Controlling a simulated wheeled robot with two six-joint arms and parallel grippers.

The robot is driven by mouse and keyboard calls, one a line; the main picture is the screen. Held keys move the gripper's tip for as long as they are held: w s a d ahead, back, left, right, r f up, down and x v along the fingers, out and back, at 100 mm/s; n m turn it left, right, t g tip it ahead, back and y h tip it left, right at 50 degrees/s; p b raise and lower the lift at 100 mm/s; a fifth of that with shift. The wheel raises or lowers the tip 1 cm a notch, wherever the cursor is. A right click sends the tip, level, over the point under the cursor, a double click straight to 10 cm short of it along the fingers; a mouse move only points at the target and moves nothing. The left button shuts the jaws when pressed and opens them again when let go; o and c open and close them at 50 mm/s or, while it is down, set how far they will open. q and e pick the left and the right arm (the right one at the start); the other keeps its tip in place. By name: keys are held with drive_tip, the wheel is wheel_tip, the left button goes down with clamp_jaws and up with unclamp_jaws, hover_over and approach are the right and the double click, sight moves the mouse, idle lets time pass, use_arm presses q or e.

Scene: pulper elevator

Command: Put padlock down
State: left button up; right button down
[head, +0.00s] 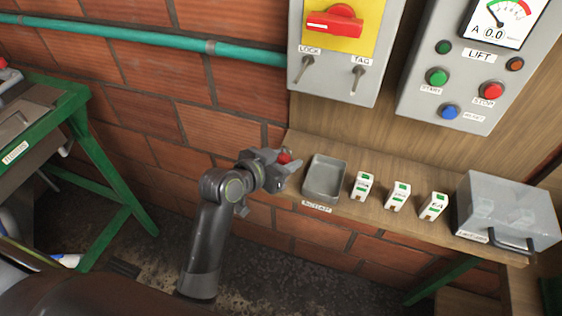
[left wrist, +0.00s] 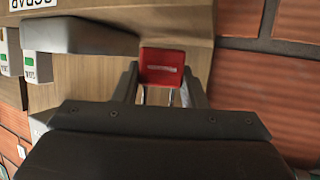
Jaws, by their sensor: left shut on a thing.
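The padlock (head: 284,157) has a red body and sits between the fingers of my left gripper (head: 277,164), at the left end of the wooden shelf. In the left wrist view the red padlock body (left wrist: 162,66) and its metal shackle show between the two fingers of my gripper (left wrist: 161,88). The gripper is shut on it. I cannot tell whether the padlock touches the shelf (head: 337,204). My right gripper is not in view.
A grey open tray (head: 313,195) stands just right of the gripper. A yellow panel with a red switch (head: 334,22) and a lift control panel (head: 470,65) are above.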

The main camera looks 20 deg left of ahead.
use_arm(q)
drive_tip(key=shift+s+f, duration=0.15)
drive_tip(key=shift+f, duration=0.5)
drive_tip(key=shift+f, duration=0.1)
drive_tip(key=shift+f, duration=0.15)
drive_tip(key=o, duration=1)
drive_tip(key=shift+o, duration=0.2)
drive_tip(key=shift+a+r, duration=0.1)
drive_tip(key=shift+r, duration=0.15)
drive_tip(key=b+v, duration=0.1)
drive_tip(key=v, duration=1.1)
drive_tip(key=shift+f, duration=0.15)
